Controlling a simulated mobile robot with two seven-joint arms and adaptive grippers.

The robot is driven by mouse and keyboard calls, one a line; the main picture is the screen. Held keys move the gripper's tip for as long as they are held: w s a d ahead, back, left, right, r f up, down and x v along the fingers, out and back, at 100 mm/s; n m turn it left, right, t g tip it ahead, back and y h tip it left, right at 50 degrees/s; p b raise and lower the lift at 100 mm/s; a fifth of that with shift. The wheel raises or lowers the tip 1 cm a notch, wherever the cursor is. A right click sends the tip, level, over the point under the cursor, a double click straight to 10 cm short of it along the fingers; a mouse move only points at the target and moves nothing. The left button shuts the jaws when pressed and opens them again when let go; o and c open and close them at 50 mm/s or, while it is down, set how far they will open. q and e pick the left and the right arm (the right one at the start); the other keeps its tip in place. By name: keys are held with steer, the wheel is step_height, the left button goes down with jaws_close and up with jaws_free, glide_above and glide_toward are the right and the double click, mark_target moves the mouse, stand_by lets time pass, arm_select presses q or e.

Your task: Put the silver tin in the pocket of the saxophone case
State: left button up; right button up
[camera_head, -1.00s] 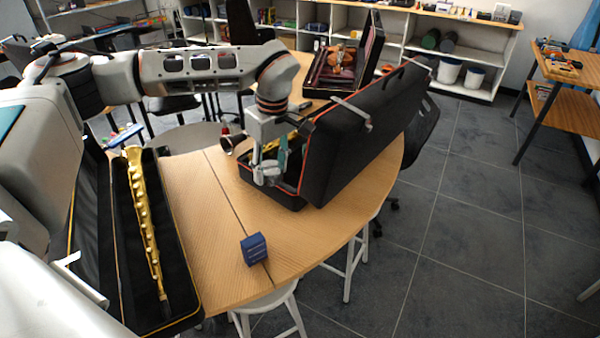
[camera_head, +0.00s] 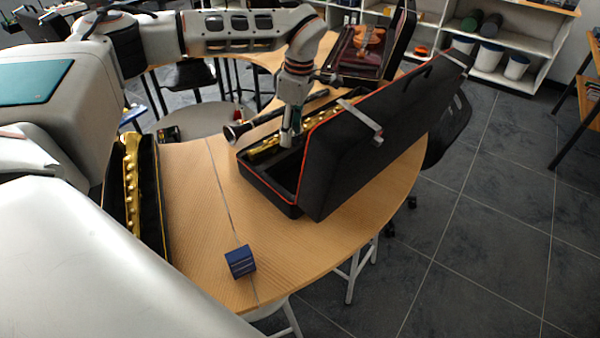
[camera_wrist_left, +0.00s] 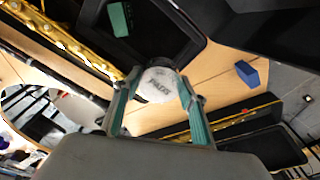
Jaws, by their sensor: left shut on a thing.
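My left gripper (camera_head: 289,138) is inside the outline of the open black saxophone case (camera_head: 268,194), above its tray. In the left wrist view the gripper (camera_wrist_left: 158,100) is shut on the round silver tin (camera_wrist_left: 158,84), which has dark lettering on its pale face. The tin overlaps the edge of the case's black pocket (camera_wrist_left: 160,40) in that view; I cannot tell its height above it. A green block (camera_wrist_left: 120,19) lies in the pocket. A gold saxophone (camera_wrist_left: 65,38) lies along the case beside the pocket. The tin cannot be made out in the head view. My right gripper is not in view.
The raised case lid (camera_head: 365,160) stands on the right side of the case. A blue box (camera_head: 240,261) sits on the wooden table (camera_head: 195,230). Another case with a gold instrument (camera_head: 130,185) is at left. A black wind instrument (camera_head: 238,131) lies behind the case.

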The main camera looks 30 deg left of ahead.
mark_target(291, 184)
arm_select(q)
step_height(291, 184, down, 17)
steer(key=shift+f, duration=0.1)
stand_by(0.4)
steer(key=shift+f, duration=0.1)
steer(key=o, duration=0.8)
steer(key=shift+o, duration=0.2)
step_height(291, 184, up, 12)
steer(key=d, duration=0.1)
steer(key=shift+d, duration=0.2)
